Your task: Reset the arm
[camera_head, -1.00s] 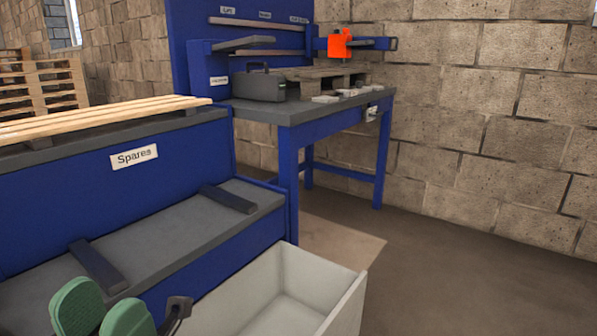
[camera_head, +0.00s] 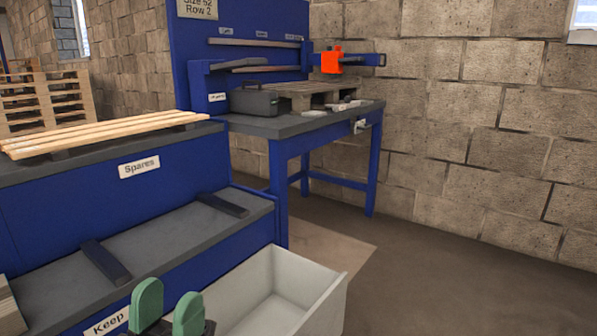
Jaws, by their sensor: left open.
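An orange block (camera_head: 332,61) sits on a blue arm (camera_head: 362,60) that reaches out at the right of the blue workbench's back panel. Another blue arm (camera_head: 200,72) stands out at the panel's left side. My left gripper (camera_head: 167,309) shows at the bottom edge, in front of the white bin. Its two green fingertips are apart with nothing between them, and it is far from the orange block. My right gripper is not in view.
The workbench (camera_head: 300,125) holds a dark toolbox (camera_head: 258,101) and a small pallet (camera_head: 305,93). Near me stands a blue unit labelled Spares (camera_head: 139,168) with pale slats (camera_head: 105,133) on top. A white bin (camera_head: 318,308) stands beside it. Floor at right is clear.

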